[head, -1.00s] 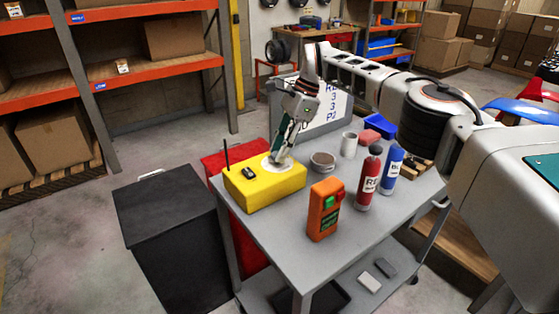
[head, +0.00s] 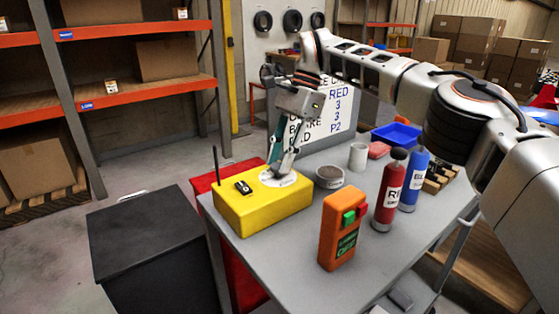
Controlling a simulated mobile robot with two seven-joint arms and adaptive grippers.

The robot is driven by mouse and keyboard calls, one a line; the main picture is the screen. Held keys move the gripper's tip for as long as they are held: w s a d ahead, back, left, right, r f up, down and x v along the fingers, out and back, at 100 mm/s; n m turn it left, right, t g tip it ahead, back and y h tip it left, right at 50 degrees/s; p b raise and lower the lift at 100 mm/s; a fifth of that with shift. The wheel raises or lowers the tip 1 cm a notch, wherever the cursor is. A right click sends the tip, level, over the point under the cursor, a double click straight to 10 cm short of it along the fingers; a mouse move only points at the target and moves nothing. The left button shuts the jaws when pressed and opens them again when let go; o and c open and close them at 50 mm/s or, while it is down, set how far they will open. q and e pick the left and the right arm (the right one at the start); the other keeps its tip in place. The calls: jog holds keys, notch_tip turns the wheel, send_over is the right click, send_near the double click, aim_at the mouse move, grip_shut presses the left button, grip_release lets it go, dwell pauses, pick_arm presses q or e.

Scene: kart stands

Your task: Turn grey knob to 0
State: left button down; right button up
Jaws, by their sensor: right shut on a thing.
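A yellow box (head: 262,206) with a thin black antenna stands at the left of the grey table. On its top are a small black part (head: 243,187) at the left and a pale round dial (head: 266,180) at the right. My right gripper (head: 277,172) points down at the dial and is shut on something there. The fingers cover it, so the grey knob itself is mostly hidden and its setting cannot be read. My left gripper is not in view.
On the table (head: 290,262) stand an orange box with green and red buttons (head: 341,230), a red bottle (head: 388,195), a blue bottle (head: 413,180), a round tin (head: 329,178), a white cup (head: 358,156) and a blue tray (head: 397,136). A lettered board (head: 342,108) stands behind. A black bin (head: 150,235) is at the left.

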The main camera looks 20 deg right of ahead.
jog(key=shift+f, duration=0.15)
jog(key=o, duration=1.1)
